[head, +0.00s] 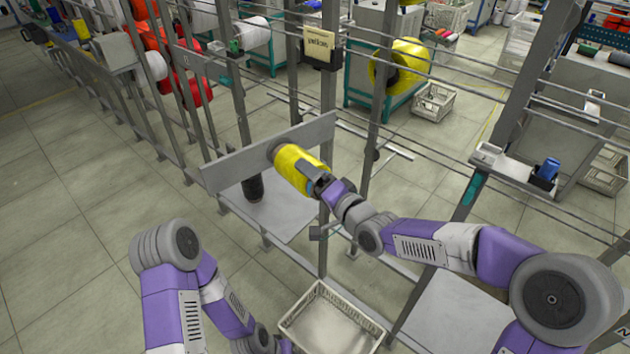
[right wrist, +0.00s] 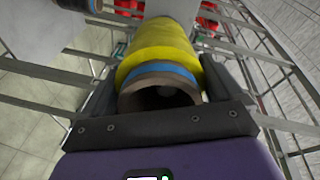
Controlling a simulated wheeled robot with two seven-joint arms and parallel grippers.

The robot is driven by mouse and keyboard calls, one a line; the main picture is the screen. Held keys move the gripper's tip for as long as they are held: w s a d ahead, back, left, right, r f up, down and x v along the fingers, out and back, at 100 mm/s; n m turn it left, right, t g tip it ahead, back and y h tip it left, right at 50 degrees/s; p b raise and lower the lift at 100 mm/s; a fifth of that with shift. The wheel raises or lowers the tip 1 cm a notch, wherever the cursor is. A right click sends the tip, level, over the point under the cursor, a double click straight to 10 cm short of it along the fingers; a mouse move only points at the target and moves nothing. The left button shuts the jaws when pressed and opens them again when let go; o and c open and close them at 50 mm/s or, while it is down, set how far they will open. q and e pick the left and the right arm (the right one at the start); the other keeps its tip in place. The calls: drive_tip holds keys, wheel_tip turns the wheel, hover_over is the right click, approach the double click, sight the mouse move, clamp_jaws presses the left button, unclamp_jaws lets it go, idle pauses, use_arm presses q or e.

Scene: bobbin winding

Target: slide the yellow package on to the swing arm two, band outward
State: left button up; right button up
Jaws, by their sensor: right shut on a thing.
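The yellow package (head: 297,166) is a thick yellow cylinder, held level in front of a grey plate-like beam (head: 235,166) on the frame. My right gripper (head: 318,183) is shut on the package's near end. In the right wrist view the package (right wrist: 160,45) lies between my fingers (right wrist: 155,92), its blue band and brown hollow core facing me, away from the beam. My left gripper is out of the picture; only its arm shows.
A dark cylinder (head: 253,188) stands below the beam, over a grey shelf (head: 275,215). Upright posts and long rails of the frame surround the package. A pale crate (head: 330,322) stands below on the floor. Another yellow package (head: 402,64) hangs farther back.

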drive_tip(key=shift+f+b, duration=0.45)
drive_tip(key=shift+b, duration=0.1)
idle(0.4)
drive_tip(key=o, duration=0.8)
